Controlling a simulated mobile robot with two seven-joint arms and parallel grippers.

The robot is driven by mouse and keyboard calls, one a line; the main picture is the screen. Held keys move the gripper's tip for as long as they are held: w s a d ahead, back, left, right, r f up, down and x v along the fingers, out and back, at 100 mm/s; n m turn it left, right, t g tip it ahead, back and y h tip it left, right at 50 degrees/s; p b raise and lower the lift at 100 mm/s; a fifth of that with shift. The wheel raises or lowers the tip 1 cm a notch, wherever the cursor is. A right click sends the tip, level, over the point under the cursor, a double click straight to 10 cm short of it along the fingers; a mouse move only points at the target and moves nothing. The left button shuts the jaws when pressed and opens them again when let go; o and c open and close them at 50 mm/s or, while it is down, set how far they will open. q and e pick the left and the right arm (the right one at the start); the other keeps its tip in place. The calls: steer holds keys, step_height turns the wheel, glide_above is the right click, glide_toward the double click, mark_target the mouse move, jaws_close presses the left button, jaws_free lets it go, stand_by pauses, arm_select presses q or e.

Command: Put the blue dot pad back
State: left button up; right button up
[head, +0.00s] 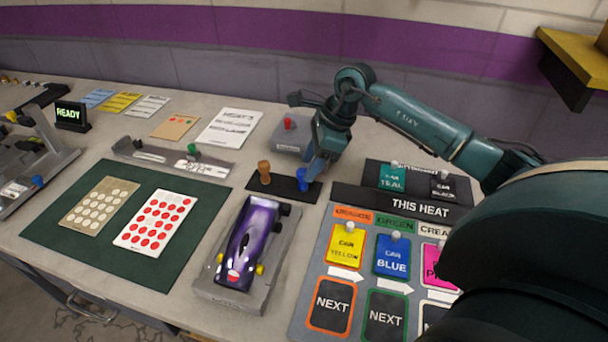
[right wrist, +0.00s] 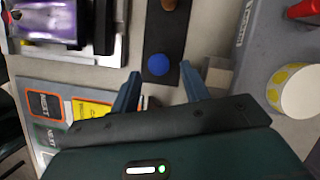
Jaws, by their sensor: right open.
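The blue dot pad (head: 303,181) is a small piece with a round blue top. It stands at the right end of a black strip (head: 283,185), and its blue top also shows in the right wrist view (right wrist: 158,64). My right gripper (head: 314,170) is open and empty, with its fingers just beside and above the blue pad. In the right wrist view the fingers (right wrist: 160,80) are spread, and the blue top lies just past the gap between their tips. My left gripper is not in view.
A brown-topped pad (head: 264,172) stands on the strip's left end. A purple car (head: 250,245) sits on a grey block in front. A card board (head: 390,295) lies right. A green mat (head: 60,237) holds two dotted cards. A grey block with a red knob (head: 291,130) stands behind.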

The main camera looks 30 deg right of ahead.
steer(key=v, duration=0.7)
stand_by(0.4)
